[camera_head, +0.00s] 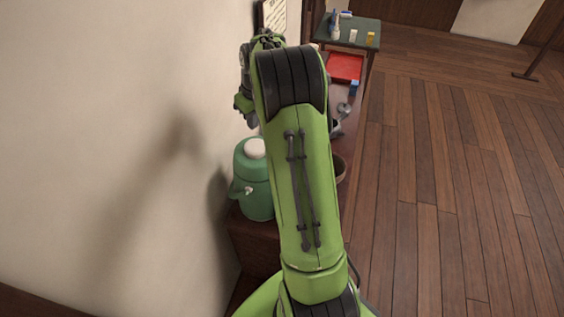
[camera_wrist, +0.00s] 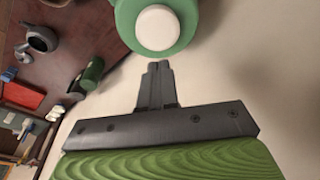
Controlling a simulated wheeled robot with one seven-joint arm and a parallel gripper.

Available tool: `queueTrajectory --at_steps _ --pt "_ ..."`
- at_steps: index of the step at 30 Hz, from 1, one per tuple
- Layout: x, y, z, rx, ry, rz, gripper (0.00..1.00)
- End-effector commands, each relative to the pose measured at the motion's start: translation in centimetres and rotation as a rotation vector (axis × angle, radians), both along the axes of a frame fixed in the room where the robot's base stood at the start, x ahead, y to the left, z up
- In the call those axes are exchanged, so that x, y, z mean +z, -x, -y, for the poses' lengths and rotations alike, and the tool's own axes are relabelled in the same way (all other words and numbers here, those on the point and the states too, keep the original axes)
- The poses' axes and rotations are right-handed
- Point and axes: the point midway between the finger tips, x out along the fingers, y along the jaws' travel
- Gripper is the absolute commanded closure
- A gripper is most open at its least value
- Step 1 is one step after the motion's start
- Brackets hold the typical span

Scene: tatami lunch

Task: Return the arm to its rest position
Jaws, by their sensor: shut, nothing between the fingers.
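My green arm reaches forward through the middle of the head view, along the wall. Its far end bends down on the left, close to the wall, and my gripper's fingers cannot be made out there. In the wrist view my gripper (camera_wrist: 158,68) is shut and empty, its dark fingers side by side. A green jug (camera_head: 254,180) with a white top stands on the counter left of my arm. In the wrist view the jug (camera_wrist: 128,15) is just beyond my fingertips; I cannot tell the exact gap.
The plain wall (camera_head: 120,130) is close on the left. The dark counter (camera_head: 256,240) holds a red tray (camera_head: 345,67), a grey teapot (camera_wrist: 42,39) and a dark green object (camera_wrist: 91,74). A small table (camera_head: 352,28) with several small items stands beyond. The wooden floor (camera_head: 450,180) on the right is clear.

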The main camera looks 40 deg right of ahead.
Motion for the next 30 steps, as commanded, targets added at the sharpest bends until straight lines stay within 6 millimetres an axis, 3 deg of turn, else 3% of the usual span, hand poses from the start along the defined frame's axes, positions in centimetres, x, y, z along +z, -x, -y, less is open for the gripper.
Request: queueTrajectory --at_steps 8,11,13,18,21,26,30 --pt "0.4 0.1 -0.4 0.001 0.001 0.005 1.0" --pt "2.7 0.9 -2.7 0.001 0.008 0.028 1.0" --pt "5.1 2.3 -5.5 0.003 0.012 0.055 1.0" --pt "9.4 7.8 -12.2 -0.002 0.017 0.117 1.0" --pt "10.8 11.7 -15.5 -0.002 0.017 0.156 1.0" --pt "11.0 18.5 -19.4 0.0 0.013 0.218 1.0" --pt "9.6 23.7 -21.2 0.0 0.005 0.265 1.0"
